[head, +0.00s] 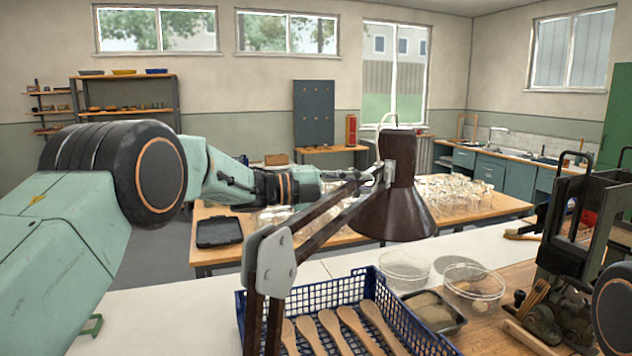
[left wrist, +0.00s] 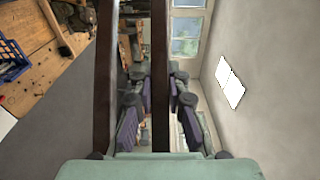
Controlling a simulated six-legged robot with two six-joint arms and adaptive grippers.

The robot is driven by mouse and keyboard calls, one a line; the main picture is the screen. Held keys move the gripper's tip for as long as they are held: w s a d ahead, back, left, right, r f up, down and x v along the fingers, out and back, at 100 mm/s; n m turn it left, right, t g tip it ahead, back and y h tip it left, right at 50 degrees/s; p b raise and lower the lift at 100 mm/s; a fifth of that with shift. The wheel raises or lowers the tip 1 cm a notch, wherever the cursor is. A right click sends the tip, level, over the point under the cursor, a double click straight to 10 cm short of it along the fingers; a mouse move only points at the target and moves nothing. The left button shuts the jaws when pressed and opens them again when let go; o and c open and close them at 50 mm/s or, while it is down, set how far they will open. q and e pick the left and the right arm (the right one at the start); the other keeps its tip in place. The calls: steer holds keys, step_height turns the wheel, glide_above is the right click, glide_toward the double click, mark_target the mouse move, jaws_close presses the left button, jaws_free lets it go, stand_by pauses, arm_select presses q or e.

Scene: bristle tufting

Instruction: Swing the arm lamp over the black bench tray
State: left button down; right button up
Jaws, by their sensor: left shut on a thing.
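The arm lamp has a dark brown shade (head: 398,205) and two long dark bars running down to a grey bracket at the front. The shade hangs over the white bench top, behind the blue crate. My left gripper (head: 347,180) reaches in from the left and is shut on the lamp near the top of its bars. In the left wrist view the lamp bars (left wrist: 160,60) pass between and beside the fingers; the exact contact is hard to see. A black bench tray (head: 455,323) with tan contents lies right of the crate, to the right and front of the shade. My right gripper is not in view.
A blue crate (head: 376,283) of wooden spoons (head: 330,328) stands under the lamp bars. Clear round dishes (head: 474,283) sit beside the tray. A dark machine (head: 572,235) rises at the right. Another black tray (head: 218,234) and glassware stand on the table behind.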

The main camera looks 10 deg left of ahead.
arm_select(q)
steer(key=s+d+m+g+h, duration=0.1)
steer(key=s+d+g, duration=0.1)
steer(key=d, duration=0.4)
steer(key=shift+s+f+m+g, duration=0.2)
steer(key=shift+f+m+g, duration=0.1)
steer(key=shift+m, duration=0.1)
steer(key=c, duration=1.6)
jaws_free()
steer(key=shift+c, duration=0.2)
steer(key=o, duration=0.3)
steer(key=shift+a+r, duration=0.15)
steer(key=shift+r, duration=0.1)
steer(key=shift+o, duration=0.2)
steer(key=v, duration=1.2)
steer(key=shift+f, duration=0.1)
